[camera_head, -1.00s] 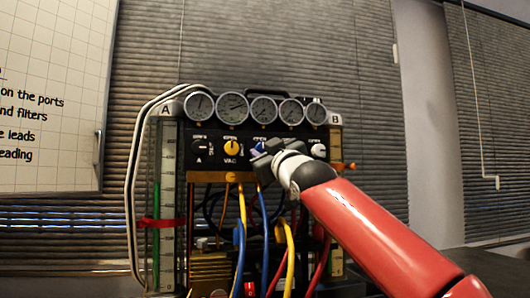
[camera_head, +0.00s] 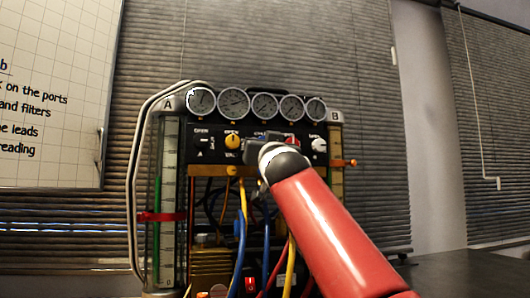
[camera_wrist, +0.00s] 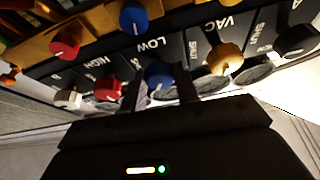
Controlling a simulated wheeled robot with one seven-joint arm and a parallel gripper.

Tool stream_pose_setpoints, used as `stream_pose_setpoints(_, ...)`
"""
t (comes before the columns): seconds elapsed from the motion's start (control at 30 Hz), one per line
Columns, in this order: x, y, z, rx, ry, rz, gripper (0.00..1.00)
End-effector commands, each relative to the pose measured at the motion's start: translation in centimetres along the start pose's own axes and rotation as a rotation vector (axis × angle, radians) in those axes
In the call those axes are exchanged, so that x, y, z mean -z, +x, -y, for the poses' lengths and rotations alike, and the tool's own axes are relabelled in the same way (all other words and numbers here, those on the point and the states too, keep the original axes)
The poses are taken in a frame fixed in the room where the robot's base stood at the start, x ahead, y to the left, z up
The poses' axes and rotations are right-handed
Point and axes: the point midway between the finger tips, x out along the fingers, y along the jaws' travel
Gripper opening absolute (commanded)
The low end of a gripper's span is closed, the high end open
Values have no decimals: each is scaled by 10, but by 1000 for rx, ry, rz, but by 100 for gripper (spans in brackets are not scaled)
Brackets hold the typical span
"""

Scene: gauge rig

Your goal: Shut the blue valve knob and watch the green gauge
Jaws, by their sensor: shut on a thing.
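The blue valve knob (camera_wrist: 158,75) is on the black panel beside the word LOW in the wrist view. My gripper (camera_wrist: 160,83) has one finger on each side of it and is shut on it. In the head view my gripper (camera_head: 257,143) is at the panel between the yellow and red knobs and hides the blue knob. Several white-faced round gauges (camera_head: 233,101) sit in a row above. I cannot tell which is the green gauge. A green column (camera_head: 157,220) stands in the tube at the left.
A yellow VAC knob (camera_wrist: 225,58) and a red HIGH knob (camera_wrist: 107,88) flank the blue one. A second blue knob (camera_wrist: 134,17) is on the brass strip. Coloured hoses (camera_head: 240,235) hang below. A dark table (camera_head: 465,275) shows clear at the right.

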Motion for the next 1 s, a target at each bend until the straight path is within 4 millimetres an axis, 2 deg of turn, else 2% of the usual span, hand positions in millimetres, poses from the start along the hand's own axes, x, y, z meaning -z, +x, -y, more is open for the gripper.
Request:
stream_pose_setpoints(0.7, 3, 2, 6, -257, 619, 3, 8)
stream_pose_setpoints(1.0, 3, 3, 6, -340, 822, 2, 8)
